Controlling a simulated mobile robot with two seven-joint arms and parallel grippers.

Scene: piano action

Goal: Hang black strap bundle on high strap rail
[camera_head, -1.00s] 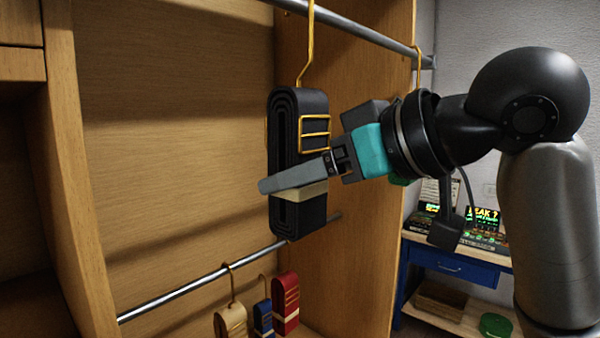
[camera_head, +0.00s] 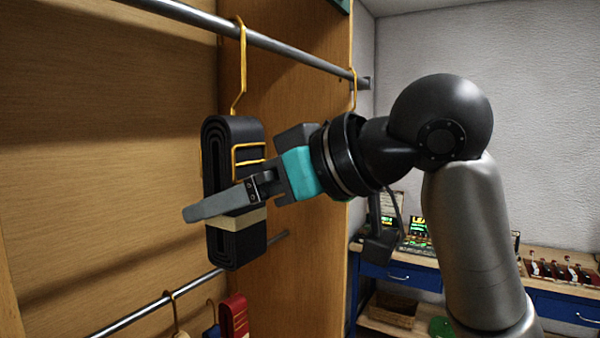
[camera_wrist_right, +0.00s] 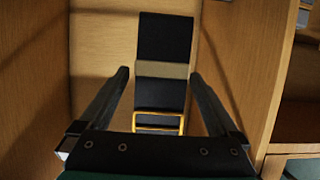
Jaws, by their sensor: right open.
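The black strap bundle (camera_head: 233,150) hangs upright in the head view, with a pale band low around it and gold bars on one side. Its gold hook (camera_head: 241,75) reaches up to the high strap rail (camera_head: 285,47) and appears to loop over it. My right gripper (camera_head: 222,203) is open at the bundle's lower half. One finger passes in front of the bundle; the other is hidden behind it. In the right wrist view the bundle (camera_wrist_right: 163,38) stands between the two spread fingers, with a gap on each side. My left gripper is out of view.
A lower rail (camera_head: 160,303) carries a red bundle (camera_head: 234,315) and others partly cut off below. Another gold hook (camera_head: 354,88) is on the high rail near the wooden side panel (camera_head: 290,130). A blue workbench (camera_head: 410,277) stands behind my right arm.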

